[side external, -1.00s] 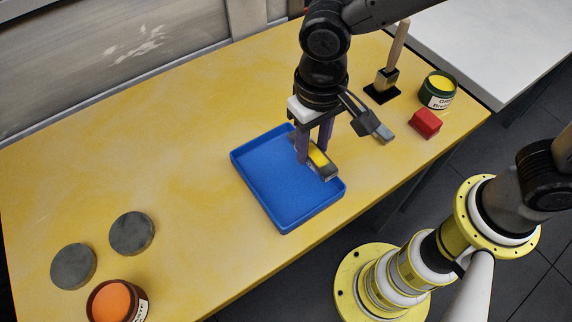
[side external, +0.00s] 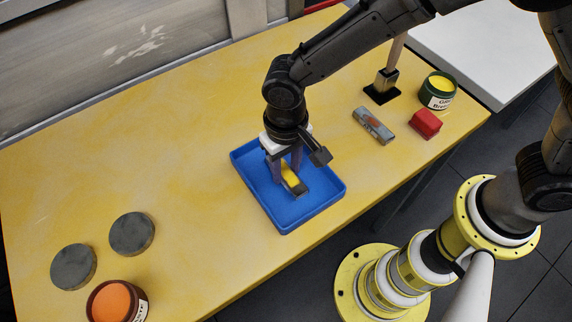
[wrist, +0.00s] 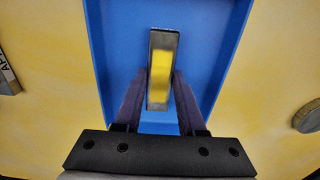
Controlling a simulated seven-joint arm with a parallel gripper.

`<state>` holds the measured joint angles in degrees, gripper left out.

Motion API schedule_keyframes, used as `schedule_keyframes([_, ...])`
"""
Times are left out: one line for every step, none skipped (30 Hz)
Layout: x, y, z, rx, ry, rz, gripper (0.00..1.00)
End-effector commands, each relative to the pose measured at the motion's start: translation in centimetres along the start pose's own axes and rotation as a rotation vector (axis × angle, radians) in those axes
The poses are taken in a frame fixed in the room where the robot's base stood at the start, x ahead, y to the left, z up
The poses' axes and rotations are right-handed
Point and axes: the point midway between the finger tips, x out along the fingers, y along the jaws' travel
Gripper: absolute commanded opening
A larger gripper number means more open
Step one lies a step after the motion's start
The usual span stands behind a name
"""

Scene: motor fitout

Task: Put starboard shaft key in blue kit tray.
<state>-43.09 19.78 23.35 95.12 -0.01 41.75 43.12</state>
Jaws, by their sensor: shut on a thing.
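The blue kit tray (side external: 312,206) lies in the middle of the yellow bench; its floor and walls also show in the wrist view (wrist: 110,30). My gripper (side external: 282,180) is inside the tray's outline, pointing down. It is shut on a grey metal shaft key with a yellow face (side external: 291,178). In the wrist view the key (wrist: 160,75) sits between both purple fingers, lengthwise up the picture, over the blue floor. I cannot tell whether it touches the tray floor. No lettering is readable on the held key.
A second grey bar with an orange-red mark (side external: 373,125) lies right of the tray. Beyond it are a red block (side external: 425,124), a green can (side external: 438,92) and a brush (side external: 384,84). Two grey discs (side external: 132,234) and an orange-filled pot (side external: 112,302) are at lower left.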

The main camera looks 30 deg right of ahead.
Motion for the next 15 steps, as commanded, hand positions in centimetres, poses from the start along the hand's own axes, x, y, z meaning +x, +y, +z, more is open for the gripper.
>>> schedule_keyframes([-0.15,-0.07,-0.07,0.0,0.003,-0.003,0.0])
schedule_keyframes([-0.13,-0.07,-0.07,0.0,0.003,-0.003,0.0])
schedule_keyframes([-0.06,-0.07,-0.07,0.0,0.003,-0.002,0.0])
schedule_keyframes([0.03,-0.06,-0.07,0.0,0.002,-0.002,0.0])
schedule_keyframes([0.11,-0.07,-0.07,0.0,0.003,-0.002,0.0])
schedule_keyframes([0.21,-0.07,-0.08,0.0,0.003,-0.003,0.0])
schedule_keyframes([0.28,-0.02,-0.02,0.0,0.001,-0.001,0.45])
schedule_keyframes([0.27,-0.02,-0.02,0.0,0.001,-0.001,0.5])
schedule_keyframes([0.27,-0.01,-0.01,0.0,0.001,-0.001,0.58])
schedule_keyframes([0.27,-0.01,-0.01,0.0,0.0,0.0,0.63])
schedule_keyframes([0.27,-0.01,-0.01,0.0,0.0,0.0,0.68])
schedule_keyframes([0.27,-0.01,-0.01,0.0,0.0,0.0,0.7])
schedule_keyframes([0.27,-0.01,0.0,0.0,0.0,0.0,0.7])
schedule_keyframes([0.26,-0.01,0.0,0.0,0.0,0.0,0.7])
schedule_keyframes([0.26,0.0,0.0,0.0,0.0,0.0,0.7])
